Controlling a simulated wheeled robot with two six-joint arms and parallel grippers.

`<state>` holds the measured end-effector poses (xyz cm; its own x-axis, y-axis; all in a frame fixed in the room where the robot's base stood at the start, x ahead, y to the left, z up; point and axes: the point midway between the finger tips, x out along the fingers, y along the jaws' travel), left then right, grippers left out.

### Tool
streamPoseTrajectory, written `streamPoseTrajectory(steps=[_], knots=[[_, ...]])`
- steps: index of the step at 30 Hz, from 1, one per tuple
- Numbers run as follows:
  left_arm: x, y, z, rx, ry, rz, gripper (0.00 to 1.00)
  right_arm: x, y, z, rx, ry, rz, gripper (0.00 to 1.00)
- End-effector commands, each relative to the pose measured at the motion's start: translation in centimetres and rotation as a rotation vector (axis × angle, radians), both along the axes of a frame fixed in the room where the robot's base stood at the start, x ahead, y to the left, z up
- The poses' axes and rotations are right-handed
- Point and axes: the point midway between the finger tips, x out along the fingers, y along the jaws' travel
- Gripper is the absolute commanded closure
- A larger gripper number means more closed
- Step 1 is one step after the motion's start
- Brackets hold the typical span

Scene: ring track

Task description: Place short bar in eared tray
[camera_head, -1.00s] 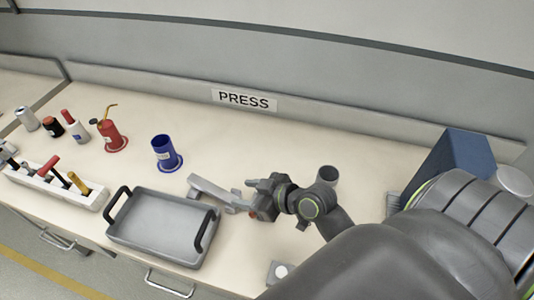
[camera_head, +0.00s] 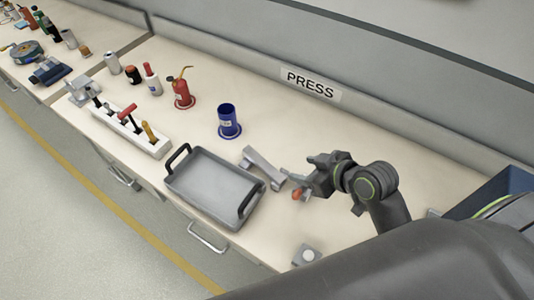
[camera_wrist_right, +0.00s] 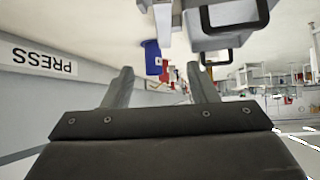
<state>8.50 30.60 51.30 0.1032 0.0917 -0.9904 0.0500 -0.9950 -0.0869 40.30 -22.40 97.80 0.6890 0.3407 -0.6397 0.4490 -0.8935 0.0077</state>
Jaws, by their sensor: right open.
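The short bar, a light grey piece with thicker ends (camera_head: 262,167), lies on the bench just right of the tray. The eared tray (camera_head: 208,188) is a shallow grey tray with two black handles, and its inside is empty. My right gripper (camera_head: 293,186) is open at the near-right end of the bar; I cannot tell whether it touches it. In the right wrist view its two fingers (camera_wrist_right: 163,88) are spread with nothing between them at the tips. The tray's black handle (camera_wrist_right: 235,22) shows above them. My left gripper is out of view.
A blue cup (camera_head: 229,124) stands behind the tray. A red oil can (camera_head: 183,96), bottles and a white tool rack (camera_head: 128,131) are farther left. A small grey block with a white button (camera_head: 307,255) sits near the front edge. A blue bin (camera_head: 497,192) is at right.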

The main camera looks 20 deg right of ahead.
Motion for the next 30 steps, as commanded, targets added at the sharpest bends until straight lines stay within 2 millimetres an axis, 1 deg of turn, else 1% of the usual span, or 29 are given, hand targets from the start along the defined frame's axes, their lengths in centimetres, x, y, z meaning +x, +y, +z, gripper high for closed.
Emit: streamPoseTrajectory(steps=[1,4,8,11,24,30], knots=[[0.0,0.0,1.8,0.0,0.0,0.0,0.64,0.5,0.3,1.5,-0.008,0.023,-0.001,0.47],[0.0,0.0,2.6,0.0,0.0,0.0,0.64,0.9,0.6,1.9,-0.024,0.062,-0.001,0.47],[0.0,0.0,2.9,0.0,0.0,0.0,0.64,1.2,0.8,1.6,-0.032,0.086,-0.001,0.47],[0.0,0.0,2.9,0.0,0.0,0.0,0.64,1.8,1.2,0.8,-0.032,0.09,-0.002,0.47],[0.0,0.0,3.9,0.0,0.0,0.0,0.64,6.2,3.4,-4.1,-0.031,0.089,0.0,0.47],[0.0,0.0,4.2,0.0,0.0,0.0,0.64,7.8,4.3,-6.0,-0.033,0.088,0.0,0.47]])
